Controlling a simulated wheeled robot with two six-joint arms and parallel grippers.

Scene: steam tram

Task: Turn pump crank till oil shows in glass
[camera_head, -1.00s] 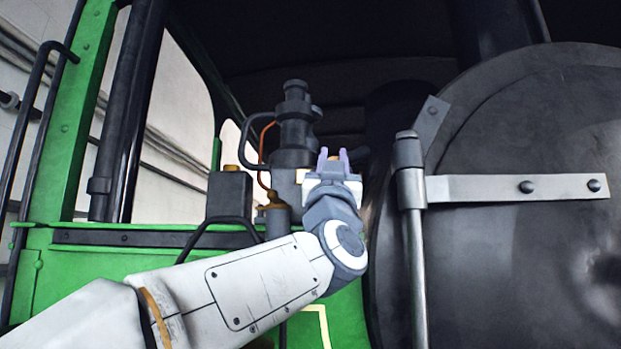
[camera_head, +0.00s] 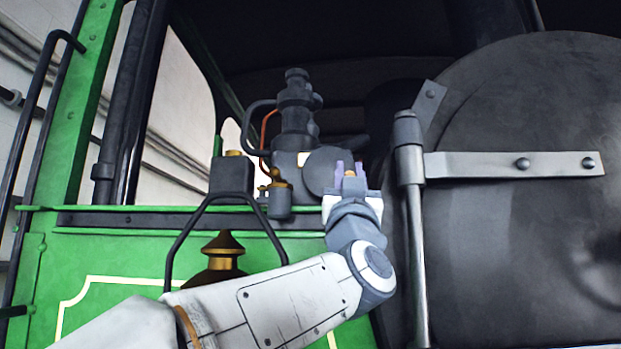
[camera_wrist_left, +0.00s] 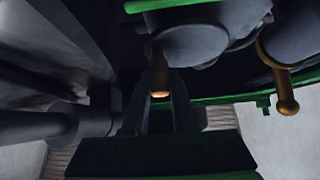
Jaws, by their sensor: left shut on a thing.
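The pump (camera_head: 297,115) is a dark grey upright body behind the green side panel. A round grey disc (camera_head: 322,172) sits on its front right. My left gripper (camera_head: 349,171), with pale purple fingertips, is shut on a small brass-coloured crank handle at the disc's right edge. In the left wrist view the handle (camera_wrist_left: 159,72) stands between the two dark fingers, beside the grey disc (camera_wrist_left: 190,45). A small cream patch (camera_head: 303,158) shows on the pump; I cannot tell whether it is the glass, and no oil is discernible. My right gripper is out of view.
A large black round door (camera_head: 530,240) with a steel hinge strap (camera_head: 500,164) is close on the right. A dark box (camera_head: 232,174), a brass fitting (camera_head: 279,192) and a black handrail (camera_head: 185,245) stand left of the gripper. The green panel (camera_head: 110,262) lies below.

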